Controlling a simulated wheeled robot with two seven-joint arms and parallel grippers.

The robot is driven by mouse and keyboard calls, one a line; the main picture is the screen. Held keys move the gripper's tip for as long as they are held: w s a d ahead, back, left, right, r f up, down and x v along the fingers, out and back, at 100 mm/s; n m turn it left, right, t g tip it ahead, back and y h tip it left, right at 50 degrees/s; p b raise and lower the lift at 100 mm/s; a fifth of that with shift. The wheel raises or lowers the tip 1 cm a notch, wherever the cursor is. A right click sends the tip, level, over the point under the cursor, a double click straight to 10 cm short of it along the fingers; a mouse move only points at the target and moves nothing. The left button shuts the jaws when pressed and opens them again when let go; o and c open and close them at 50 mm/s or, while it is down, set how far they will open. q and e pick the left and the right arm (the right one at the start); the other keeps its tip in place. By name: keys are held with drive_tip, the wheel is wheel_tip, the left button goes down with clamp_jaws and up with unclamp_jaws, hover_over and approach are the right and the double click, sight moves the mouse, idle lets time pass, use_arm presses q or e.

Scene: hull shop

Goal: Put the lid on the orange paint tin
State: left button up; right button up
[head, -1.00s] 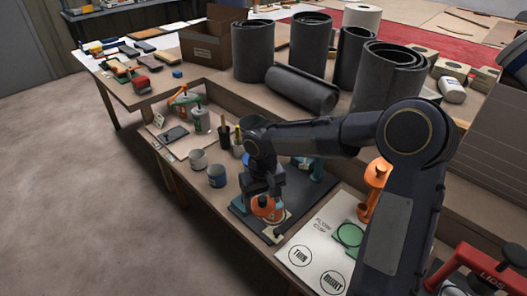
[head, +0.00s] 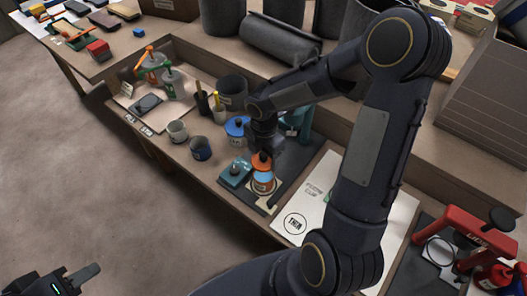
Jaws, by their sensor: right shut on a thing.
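The orange paint tin (head: 264,187) stands on a dark mat at the front of the bench, with a pale blue patch showing on it. My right gripper (head: 263,148) is directly above it, pointing down, shut on a small orange piece (head: 262,161) that looks like the lid or its knob. I cannot tell whether this piece touches the tin; the gripper and arm hide part of it. My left gripper (head: 78,279) is at the bottom left, far from the tin, partly cut off by the frame; one finger shows.
A teal tin (head: 234,174) stands just left of the orange one, and a blue-topped tin (head: 237,127) behind.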

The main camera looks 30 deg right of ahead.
sight(264, 163)
drive_tip(key=shift+f+b, duration=2)
drive_tip(key=shift+f, duration=0.15)
drive_tip(key=shift+f+b, duration=0.7)
drive_tip(key=shift+f, duration=0.35)
drive_tip(key=shift+r+p, duration=0.1)
drive_tip(key=shift+p, duration=0.2)
drive_tip(key=shift+f, duration=0.2)
drive_tip(key=o, duration=1)
drive_tip(key=shift+o, duration=0.8)
drive_tip(key=shift+r, duration=0.1)
